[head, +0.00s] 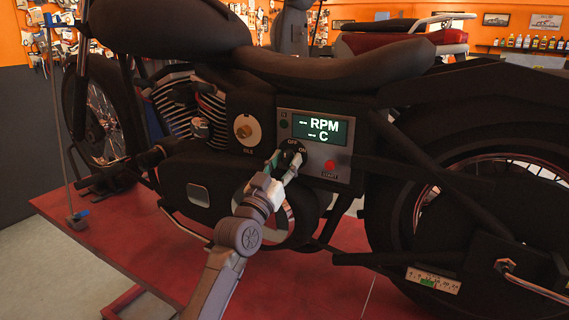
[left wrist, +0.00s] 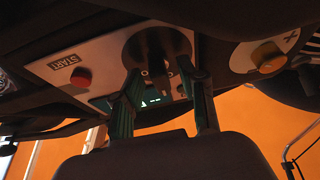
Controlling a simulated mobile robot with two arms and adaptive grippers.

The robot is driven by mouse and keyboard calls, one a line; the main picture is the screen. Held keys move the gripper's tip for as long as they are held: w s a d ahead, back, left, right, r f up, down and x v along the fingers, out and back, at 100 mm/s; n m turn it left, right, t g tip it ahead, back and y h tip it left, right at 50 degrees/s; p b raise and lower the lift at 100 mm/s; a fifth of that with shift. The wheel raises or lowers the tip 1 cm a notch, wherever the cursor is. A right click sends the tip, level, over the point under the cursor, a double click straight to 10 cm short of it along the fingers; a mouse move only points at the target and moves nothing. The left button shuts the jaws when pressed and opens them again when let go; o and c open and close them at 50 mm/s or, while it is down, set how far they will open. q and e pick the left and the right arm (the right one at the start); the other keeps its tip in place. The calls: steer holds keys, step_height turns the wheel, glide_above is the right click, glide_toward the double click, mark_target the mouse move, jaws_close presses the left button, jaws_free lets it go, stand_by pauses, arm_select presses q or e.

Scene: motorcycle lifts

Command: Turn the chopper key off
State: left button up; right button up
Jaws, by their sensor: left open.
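The chopper is a black motorcycle whose side carries a light control panel (head: 345,155). The panel has a dark round key switch (head: 292,146) marked OFF and ON, which also shows as a black disc in the left wrist view (left wrist: 158,42). The display (head: 318,128) reads "-- RPM" and "-- C". My left gripper (head: 286,158) is at the switch, its fingers open on either side of the switch's middle. In the left wrist view, my left gripper (left wrist: 162,72) has its fingertips in front of the disc. The key is dark and partly hidden; contact and its exact angle cannot be told.
A red START button (head: 330,166) sits right of the switch, and a brass idle knob (head: 244,131) sits left of it. The exhaust and frame tubes lie close below. The chopper stands on a red lift platform (head: 120,250). Grey floor shows at lower left.

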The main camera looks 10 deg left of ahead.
arm_select(q)
steer(key=v, duration=1.2)
